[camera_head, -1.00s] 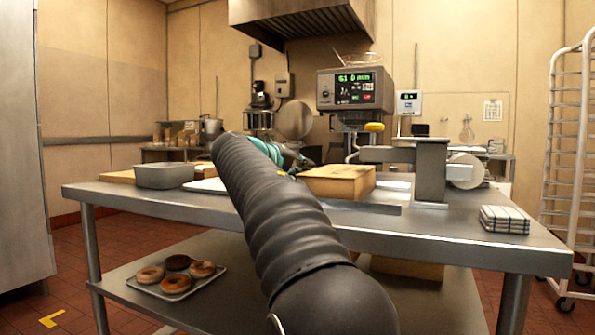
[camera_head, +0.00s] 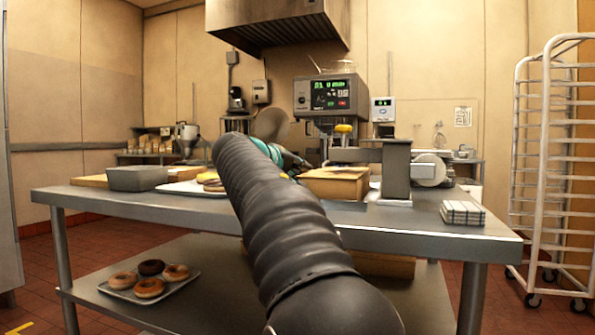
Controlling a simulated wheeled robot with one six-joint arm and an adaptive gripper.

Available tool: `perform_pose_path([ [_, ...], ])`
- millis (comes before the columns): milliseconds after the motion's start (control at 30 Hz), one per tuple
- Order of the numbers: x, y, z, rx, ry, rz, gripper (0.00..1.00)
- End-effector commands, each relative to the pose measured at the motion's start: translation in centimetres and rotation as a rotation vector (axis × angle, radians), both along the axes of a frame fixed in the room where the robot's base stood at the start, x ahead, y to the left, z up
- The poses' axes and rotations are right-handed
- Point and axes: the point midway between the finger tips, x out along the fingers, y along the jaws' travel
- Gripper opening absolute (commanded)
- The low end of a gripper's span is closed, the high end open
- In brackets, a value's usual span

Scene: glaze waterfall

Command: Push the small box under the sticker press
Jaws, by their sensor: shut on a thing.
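The small box (camera_head: 334,186), tan cardboard, lies on the steel table (camera_head: 250,215). The sticker press (camera_head: 397,172) is a grey post on a pale base with an arm reaching left and a white roll at its right. The box is just left of the post, with its right part below or in front of the press arm; the exact depth is unclear. My gripper (camera_head: 298,166) is at the box's left rear, largely hidden behind my dark ribbed arm. It is shut on the box, though its fingertips are hard to make out.
A folded checked cloth (camera_head: 463,212) lies at the right front. A display unit (camera_head: 330,95) stands behind the press. A wheeled rack (camera_head: 560,170) is at the right.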

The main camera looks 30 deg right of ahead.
Motion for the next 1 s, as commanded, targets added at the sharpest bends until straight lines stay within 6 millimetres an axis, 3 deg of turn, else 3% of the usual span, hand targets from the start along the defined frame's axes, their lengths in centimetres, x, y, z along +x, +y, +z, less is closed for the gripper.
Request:
perform_pose_path([
  [133, 0.0, -0.1, -0.2, 0.002, 0.001, -0.002, 0.0],
  [167, 0.0, -0.1, -0.2, 0.002, 0.001, -0.002, 0.21],
  [267, 0.0, 0.0, -0.1, 0.002, 0.001, -0.001, 0.43],
  [667, -0.2, 0.9, 0.1, 0.0, 0.0, 0.004, 0.43],
  [1000, -2.6, 6.2, 1.3, 0.001, 0.0, 0.007, 0.43],
])
